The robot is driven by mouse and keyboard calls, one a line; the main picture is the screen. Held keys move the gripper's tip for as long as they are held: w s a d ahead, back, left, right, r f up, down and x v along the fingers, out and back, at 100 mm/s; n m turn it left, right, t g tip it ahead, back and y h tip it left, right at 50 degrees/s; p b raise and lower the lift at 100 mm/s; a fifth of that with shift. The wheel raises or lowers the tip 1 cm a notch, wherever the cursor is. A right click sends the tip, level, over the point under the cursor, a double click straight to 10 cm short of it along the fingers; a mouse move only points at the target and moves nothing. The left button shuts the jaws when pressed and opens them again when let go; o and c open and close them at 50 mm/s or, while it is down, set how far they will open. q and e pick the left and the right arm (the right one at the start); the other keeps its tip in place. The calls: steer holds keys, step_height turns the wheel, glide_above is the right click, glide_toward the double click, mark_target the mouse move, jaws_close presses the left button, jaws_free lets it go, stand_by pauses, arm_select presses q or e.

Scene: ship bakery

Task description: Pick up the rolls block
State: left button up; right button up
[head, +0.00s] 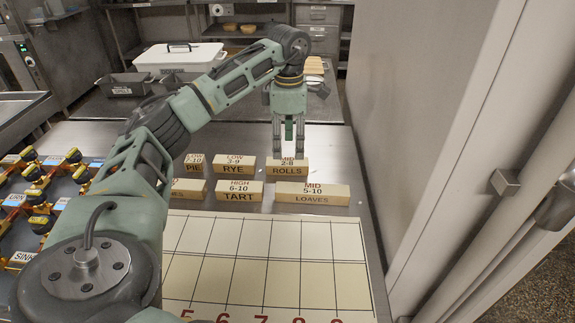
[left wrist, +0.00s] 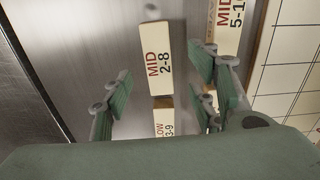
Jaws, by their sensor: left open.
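The rolls block (head: 287,168) is a cream wooden block marked MID 2-8 ROLLS. It lies on the metal counter in the back row of blocks, at the right end. In the left wrist view it shows with its MID 2-8 face (left wrist: 158,62). My left gripper (head: 288,150) points down right over the block in the head view, and its fingers hide part of the block's top lettering. In the left wrist view my left gripper's fingers (left wrist: 160,100) are spread apart, with the block between and beyond them. Nothing is held. My right gripper is not in view.
The rye block (head: 234,165) stands left of the rolls block, and the loaves block (head: 312,193) in front. The tart block (head: 239,191) is front left. A gridded board (head: 265,245) lies nearer. A pale wall (head: 420,130) borders the counter on the right.

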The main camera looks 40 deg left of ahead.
mark_target(287, 161)
arm_select(q)
steer(key=f, duration=0.5)
steer(key=f+p, duration=0.1)
steer(key=f, duration=0.1)
steer(key=shift+a+f, duration=0.2)
steer(key=shift+a, duration=0.05)
steer(key=c, duration=1.3)
